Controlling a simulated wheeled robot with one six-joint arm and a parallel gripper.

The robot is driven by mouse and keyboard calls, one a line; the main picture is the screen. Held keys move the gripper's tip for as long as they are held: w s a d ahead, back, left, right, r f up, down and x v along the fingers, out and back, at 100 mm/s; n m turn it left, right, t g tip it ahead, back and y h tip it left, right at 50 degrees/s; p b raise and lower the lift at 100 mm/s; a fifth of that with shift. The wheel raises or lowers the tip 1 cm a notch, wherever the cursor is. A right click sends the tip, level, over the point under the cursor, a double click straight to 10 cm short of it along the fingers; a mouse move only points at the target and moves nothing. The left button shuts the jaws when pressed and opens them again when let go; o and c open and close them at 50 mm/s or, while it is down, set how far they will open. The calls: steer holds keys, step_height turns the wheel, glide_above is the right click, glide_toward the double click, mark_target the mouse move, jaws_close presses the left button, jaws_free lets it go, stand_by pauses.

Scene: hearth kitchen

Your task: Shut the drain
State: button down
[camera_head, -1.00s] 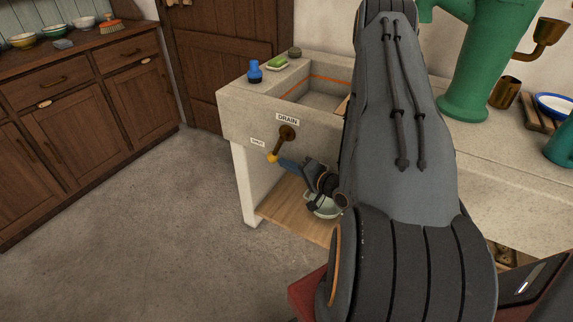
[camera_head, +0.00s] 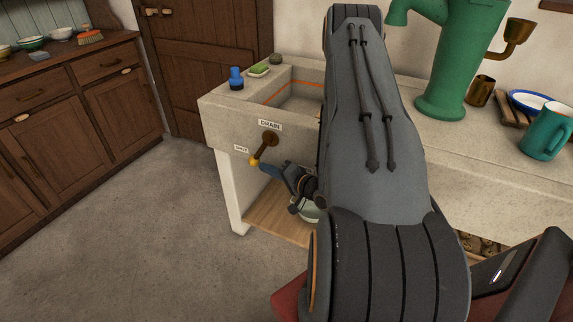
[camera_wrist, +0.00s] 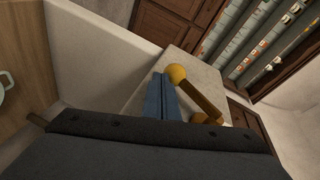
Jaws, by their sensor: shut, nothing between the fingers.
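The drain lever (camera_head: 263,149) is a brass arm on the front of the stone sink, below a "DRAIN" label (camera_head: 270,125). It slants down and left from its pivot to a yellow ball knob (camera_head: 254,161). A small "SHUT" label (camera_head: 241,149) is left of the lever, above the knob's height. My gripper (camera_head: 264,167) has blue fingers, closed together and empty, just right of and below the knob. In the wrist view the closed fingers (camera_wrist: 160,90) end beside the knob (camera_wrist: 176,74); I cannot tell whether they touch it.
The stone sink (camera_head: 222,120) has a blue bottle (camera_head: 236,77) and green soap (camera_head: 259,69) on its rim. A wooden shelf (camera_head: 265,222) lies beneath, with a bowl (camera_head: 310,211) partly hidden by my arm. The floor to the left is clear.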

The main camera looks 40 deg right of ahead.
steer(key=s+d+f, duration=0.1)
steer(key=s+d, duration=0.3)
steer(key=s, duration=0.8)
steer(key=shift+s+b, duration=0.15)
steer(key=shift+b, duration=0.2)
steer(key=shift+d+f, duration=0.1)
